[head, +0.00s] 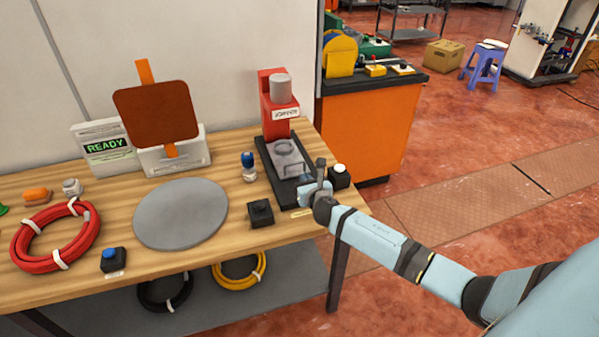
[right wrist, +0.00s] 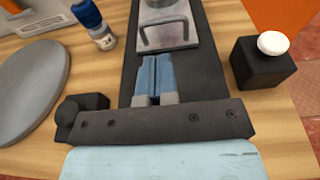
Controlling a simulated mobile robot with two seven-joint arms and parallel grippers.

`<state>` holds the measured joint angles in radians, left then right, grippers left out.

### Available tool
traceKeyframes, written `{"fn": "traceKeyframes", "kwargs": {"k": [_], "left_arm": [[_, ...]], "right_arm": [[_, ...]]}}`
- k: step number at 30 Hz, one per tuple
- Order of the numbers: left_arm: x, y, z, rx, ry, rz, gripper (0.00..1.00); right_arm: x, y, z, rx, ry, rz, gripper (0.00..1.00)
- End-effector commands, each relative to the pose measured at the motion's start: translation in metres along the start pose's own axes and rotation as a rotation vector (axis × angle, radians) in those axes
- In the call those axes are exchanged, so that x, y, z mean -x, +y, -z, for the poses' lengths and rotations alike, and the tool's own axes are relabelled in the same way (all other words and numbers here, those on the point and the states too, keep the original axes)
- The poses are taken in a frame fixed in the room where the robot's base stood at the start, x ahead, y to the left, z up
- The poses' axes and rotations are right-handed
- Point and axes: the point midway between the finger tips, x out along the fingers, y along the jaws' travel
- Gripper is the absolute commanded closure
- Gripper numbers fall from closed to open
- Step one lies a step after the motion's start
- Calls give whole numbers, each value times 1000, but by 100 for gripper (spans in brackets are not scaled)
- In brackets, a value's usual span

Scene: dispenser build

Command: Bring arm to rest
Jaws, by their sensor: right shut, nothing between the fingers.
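My right arm reaches in from the right in the head view. Its gripper (head: 306,188) is over the front end of the black base of the red press (head: 279,102). In the right wrist view the two blue fingers of the right gripper (right wrist: 154,62) are together with nothing between them. They point toward a metal plate with a handle (right wrist: 166,32) on the press base, and I cannot tell whether they touch anything. My left gripper does not show.
A black box with a white button (head: 339,176) stands just right of the gripper. A black box with a dark knob (head: 261,213) is to its left. A blue-topped bottle (head: 249,167), a grey disc (head: 181,214) and a red hose coil (head: 22,252) share the wooden table (head: 215,254).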

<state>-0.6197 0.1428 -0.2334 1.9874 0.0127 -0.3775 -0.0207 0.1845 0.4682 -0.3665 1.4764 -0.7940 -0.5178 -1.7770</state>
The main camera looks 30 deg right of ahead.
Motion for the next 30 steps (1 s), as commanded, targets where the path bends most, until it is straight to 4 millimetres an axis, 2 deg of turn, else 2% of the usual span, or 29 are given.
{"fn": "traceKeyframes", "kwargs": {"k": [1, 6, 10, 17, 20, 23, 26, 30], "left_arm": [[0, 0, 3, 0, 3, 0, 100], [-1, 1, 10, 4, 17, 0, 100], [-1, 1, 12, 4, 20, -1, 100], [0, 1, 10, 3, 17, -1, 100], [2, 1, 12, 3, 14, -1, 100], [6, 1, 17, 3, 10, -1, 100], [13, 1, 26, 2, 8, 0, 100], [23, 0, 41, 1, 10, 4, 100]], "right_arm": [[12, 0, 1, 2, 1, -2, 100], [40, 0, 1, 2, 1, -1, 100], [50, 0, 1, 0, 1, -1, 100], [54, 0, 1, -4, 2, 0, 100], [64, 7, 10, -83, 29, -14, 100], [91, 24, 32, -321, 108, -40, 100], [138, 48, 60, -720, 237, -49, 100], [217, 82, 92, -1377, 437, 24, 100]]}}
